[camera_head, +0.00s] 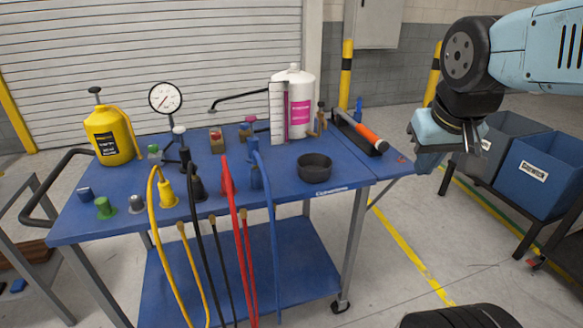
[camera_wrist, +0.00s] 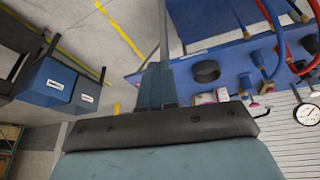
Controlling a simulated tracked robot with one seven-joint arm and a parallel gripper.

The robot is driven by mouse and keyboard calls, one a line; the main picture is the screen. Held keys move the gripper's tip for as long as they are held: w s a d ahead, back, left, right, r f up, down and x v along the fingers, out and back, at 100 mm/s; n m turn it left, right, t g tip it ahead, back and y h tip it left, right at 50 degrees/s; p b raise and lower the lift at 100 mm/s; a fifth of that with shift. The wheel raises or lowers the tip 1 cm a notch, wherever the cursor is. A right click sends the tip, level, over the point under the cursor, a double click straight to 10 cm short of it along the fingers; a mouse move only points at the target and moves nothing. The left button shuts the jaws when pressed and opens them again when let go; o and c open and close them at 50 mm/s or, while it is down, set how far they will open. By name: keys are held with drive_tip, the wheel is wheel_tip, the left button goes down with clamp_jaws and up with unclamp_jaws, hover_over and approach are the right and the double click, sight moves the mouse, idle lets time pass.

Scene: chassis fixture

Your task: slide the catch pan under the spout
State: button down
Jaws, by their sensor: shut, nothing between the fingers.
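The catch pan (camera_head: 314,172) is a round, dark, open pan on the blue cart top, near its front right edge. It also shows in the wrist view (camera_wrist: 206,71). A white container (camera_head: 299,102) with a magenta label stands behind the pan. A small brown fitting (camera_head: 314,133) sits at its lower right; I cannot tell if this is the spout. The pan stands in front of the fitting, apart from it. My gripper (camera_head: 427,163) is shut and empty, off the cart's right end, well right of the pan. Its closed fingers also show in the wrist view (camera_wrist: 156,82).
The cart top (camera_head: 262,188) holds yellow, black, red and blue hoses left of the pan. A yellow jug (camera_head: 109,136) and a gauge (camera_head: 165,98) stand farther left. An orange-and-black tool (camera_head: 362,133) lies at the back right. Blue bins (camera_head: 541,176) stand at right.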

drive_tip(key=w+a+f+n+h, duration=0.2)
drive_tip(key=w+a+f+h, duration=0.25)
drive_tip(key=w, duration=0.45)
drive_tip(key=w+a+f+n+h, duration=0.3)
drive_tip(key=w+f+h, duration=0.3)
drive_tip(key=w, duration=0.3)
drive_tip(key=w+a+f+n+t+y, duration=0.15)
drive_tip(key=a+f+t, duration=0.25)
drive_tip(key=a, duration=0.4)
drive_tip(key=w+a+f+n+t, duration=0.2)
drive_tip(key=a+f+n+t, duration=0.1)
drive_tip(key=a+f, duration=0.3)
drive_tip(key=w+a+f+n+t+y, duration=0.1)
drive_tip(key=w+a+f+n+t, duration=0.2)
drive_tip(key=a, duration=0.6)
drive_tip(key=t, duration=0.1)
approach(299, 166)
drive_tip(key=shift+m, duration=0.25)
drive_tip(key=w, duration=0.4)
drive_tip(key=shift+w+a+f, duration=0.1)
drive_tip(key=shift+w+a, duration=0.1)
drive_tip(key=shift+a, duration=0.15)
drive_tip(key=shift+w+d, duration=0.15)
drive_tip(key=shift+d, duration=0.4)
drive_tip(key=shift+w+d, duration=0.15)
drive_tip(key=shift+d, duration=0.4)
drive_tip(key=shift+w+d, duration=0.2)
drive_tip(key=shift+d, duration=0.55)
